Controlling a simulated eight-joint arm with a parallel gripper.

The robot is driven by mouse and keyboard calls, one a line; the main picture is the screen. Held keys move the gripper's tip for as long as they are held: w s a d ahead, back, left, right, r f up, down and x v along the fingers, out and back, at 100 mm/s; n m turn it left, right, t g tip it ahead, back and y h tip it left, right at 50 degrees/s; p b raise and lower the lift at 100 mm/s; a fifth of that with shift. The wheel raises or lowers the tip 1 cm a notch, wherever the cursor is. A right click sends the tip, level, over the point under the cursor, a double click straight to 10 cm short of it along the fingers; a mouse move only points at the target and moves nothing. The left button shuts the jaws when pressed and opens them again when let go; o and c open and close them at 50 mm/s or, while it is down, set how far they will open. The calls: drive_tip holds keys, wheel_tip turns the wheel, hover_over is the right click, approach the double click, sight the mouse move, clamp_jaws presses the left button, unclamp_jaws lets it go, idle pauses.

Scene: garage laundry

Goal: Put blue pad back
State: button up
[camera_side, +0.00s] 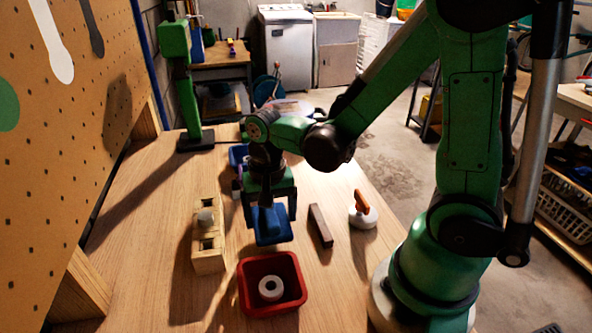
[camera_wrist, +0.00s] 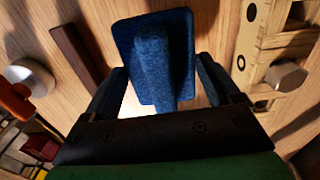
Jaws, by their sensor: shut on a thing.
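The blue pad (camera_side: 271,228) is a flat blue plate with a raised blue grip. It is at my gripper (camera_side: 269,210) over the middle of the wooden bench. In the wrist view the blue pad (camera_wrist: 130,38) lies ahead, its grip running between the two fingers of my gripper (camera_wrist: 162,88). My gripper is shut on the pad's grip and points down. I cannot tell whether the pad's underside touches the bench. Part of a blue bin (camera_side: 238,155) shows behind my gripper, mostly hidden.
A wooden block (camera_side: 208,258) with square sockets and a grey knob stands left. A red bin (camera_side: 255,304) holding a white ring (camera_side: 271,288) stands in front. A dark bar (camera_side: 320,226) and a white disc with brown handle (camera_side: 363,214) lie right. A pegboard (camera_side: 75,120) borders the bench's left.

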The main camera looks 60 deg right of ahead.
drive_tip(key=shift+f, duration=1.25)
drive_tip(key=shift+f, duration=0.2)
drive_tip(key=o, duration=0.9)
drive_tip(key=shift+r, duration=0.1)
